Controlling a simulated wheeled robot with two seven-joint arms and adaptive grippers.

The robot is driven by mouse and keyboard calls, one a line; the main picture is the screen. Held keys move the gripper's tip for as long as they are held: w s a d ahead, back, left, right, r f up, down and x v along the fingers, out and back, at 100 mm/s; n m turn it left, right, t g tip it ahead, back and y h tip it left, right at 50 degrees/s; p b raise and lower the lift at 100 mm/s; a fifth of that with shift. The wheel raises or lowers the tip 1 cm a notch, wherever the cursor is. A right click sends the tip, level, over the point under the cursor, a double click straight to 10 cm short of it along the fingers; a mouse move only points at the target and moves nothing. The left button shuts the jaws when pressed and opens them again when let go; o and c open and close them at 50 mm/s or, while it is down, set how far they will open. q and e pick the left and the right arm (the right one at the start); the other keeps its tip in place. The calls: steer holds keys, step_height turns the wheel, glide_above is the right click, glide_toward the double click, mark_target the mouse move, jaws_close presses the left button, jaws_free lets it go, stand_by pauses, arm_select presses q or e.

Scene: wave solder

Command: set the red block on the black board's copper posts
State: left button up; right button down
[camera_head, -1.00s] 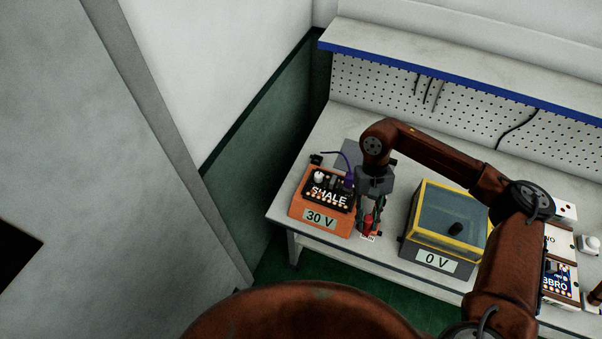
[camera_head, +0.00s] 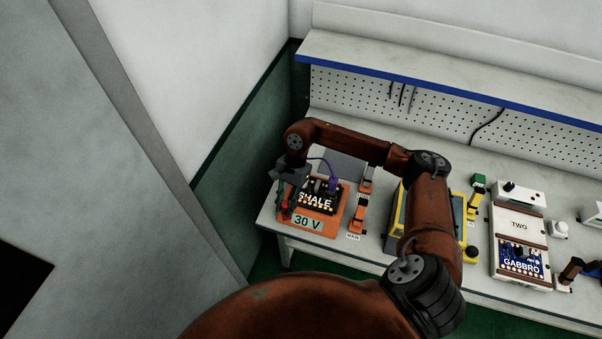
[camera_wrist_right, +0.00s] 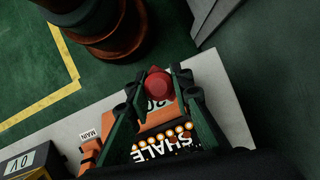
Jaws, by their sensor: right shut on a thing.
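The red block (camera_wrist_right: 158,84) is between the fingertips of my right gripper (camera_wrist_right: 153,88), which is shut on it. In the head view the right gripper (camera_head: 287,205) hangs over the left side of the orange base marked 30 V (camera_head: 307,223), and the block shows as a small red patch. The black board (camera_head: 316,199) marked SHALE lies on that base; in the wrist view its row of copper posts (camera_wrist_right: 165,138) shows beside the fingers. Whether the block touches anything below is hidden. My left gripper is not in view.
An orange lever switch (camera_head: 357,217) labelled MAIN stands right of the orange base, with another behind it. A purple lead (camera_head: 332,178) reaches the black board. A yellow-framed box is partly behind my right arm. A white unit with the GABBRO board (camera_head: 522,260) stands further right.

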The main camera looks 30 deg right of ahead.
arm_select(q)
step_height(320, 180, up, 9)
steer(key=p, duration=0.8)
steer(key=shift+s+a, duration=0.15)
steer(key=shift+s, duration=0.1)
arm_select(e)
steer(key=w+d+m+t+h, duration=0.1)
steer(key=d+m, duration=0.4)
steer(key=m, duration=0.5)
steer(key=w+d+r+m+t+h, duration=0.1)
steer(key=w+d+m+t, duration=0.3)
steer(key=m, duration=0.5)
steer(key=shift+w+d+r+m+t, duration=0.15)
steer(key=shift+w+d+m+t, duration=0.25)
steer(key=shift+t, duration=0.4)
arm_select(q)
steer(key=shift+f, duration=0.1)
arm_select(e)
steer(key=shift+s, duration=0.1)
arm_select(q)
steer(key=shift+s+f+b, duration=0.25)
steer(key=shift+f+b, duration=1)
steer(key=shift+b, duration=0.1)
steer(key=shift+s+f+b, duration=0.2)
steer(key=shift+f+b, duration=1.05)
steer(key=shift+b, duration=0.05)
arm_select(e)
glide_above(302, 197)
steer(key=shift+f, duration=2.95)
